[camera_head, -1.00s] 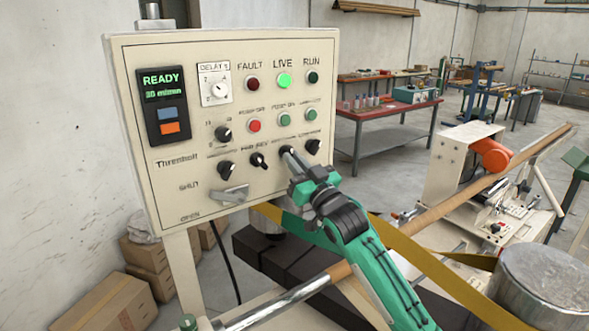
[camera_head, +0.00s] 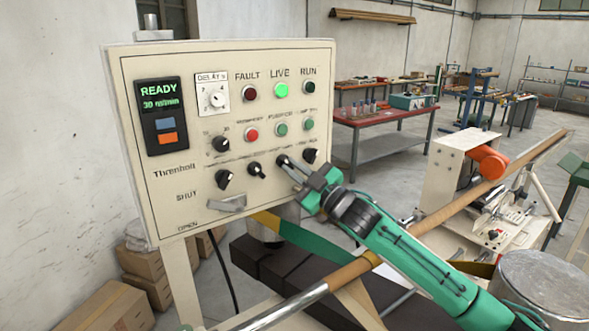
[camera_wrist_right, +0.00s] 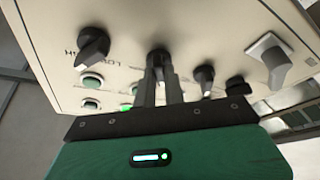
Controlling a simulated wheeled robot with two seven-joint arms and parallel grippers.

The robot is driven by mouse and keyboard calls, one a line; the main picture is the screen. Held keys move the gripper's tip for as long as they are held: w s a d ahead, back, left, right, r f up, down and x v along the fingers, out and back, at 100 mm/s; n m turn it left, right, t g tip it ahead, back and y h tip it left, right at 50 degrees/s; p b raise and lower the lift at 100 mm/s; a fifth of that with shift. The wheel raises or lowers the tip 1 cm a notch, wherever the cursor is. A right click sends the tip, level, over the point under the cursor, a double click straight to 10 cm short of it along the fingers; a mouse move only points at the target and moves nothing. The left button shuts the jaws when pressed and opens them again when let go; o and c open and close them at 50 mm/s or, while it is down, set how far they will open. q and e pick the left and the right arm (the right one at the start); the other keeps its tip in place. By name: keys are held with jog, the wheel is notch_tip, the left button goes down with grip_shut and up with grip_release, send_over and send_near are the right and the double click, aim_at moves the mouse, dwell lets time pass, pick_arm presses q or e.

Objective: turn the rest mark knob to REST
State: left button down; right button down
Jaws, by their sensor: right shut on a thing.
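A cream control panel (camera_head: 150,205) fills the left of the head view. Its lower row has dark knobs: a left knob (camera_head: 223,179), a pointer knob (camera_head: 256,170), one at my right gripper and a right-hand knob (camera_head: 310,155). My right gripper (camera_head: 290,168) is shut on the third knob (camera_head: 282,159), which its fingers partly hide. In the wrist view, the right gripper (camera_wrist_right: 160,75) has its two fingers around this dark knob (camera_wrist_right: 158,54). The knob labels are too blurred to read, so I cannot tell its setting. My left gripper is not in view.
A silver lever (camera_head: 226,204) sits below the knobs. The display (camera_head: 160,95) reads READY, and the LIVE lamp (camera_head: 280,90) glows green. A yellow strap (camera_head: 268,219), a long roller (camera_head: 345,272) and a metal cylinder (camera_head: 545,285) lie below and right.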

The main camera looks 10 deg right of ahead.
dwell(0.4)
jog(key=c, duration=1.5)
grip_release()
jog(key=b+v, duration=0.6)
jog(key=v, duration=0.7)
jog(key=shift+s+d+f, duration=0.15)
jog(key=shift+s+d, duration=0.05)
jog(key=shift+s, duration=0.1)
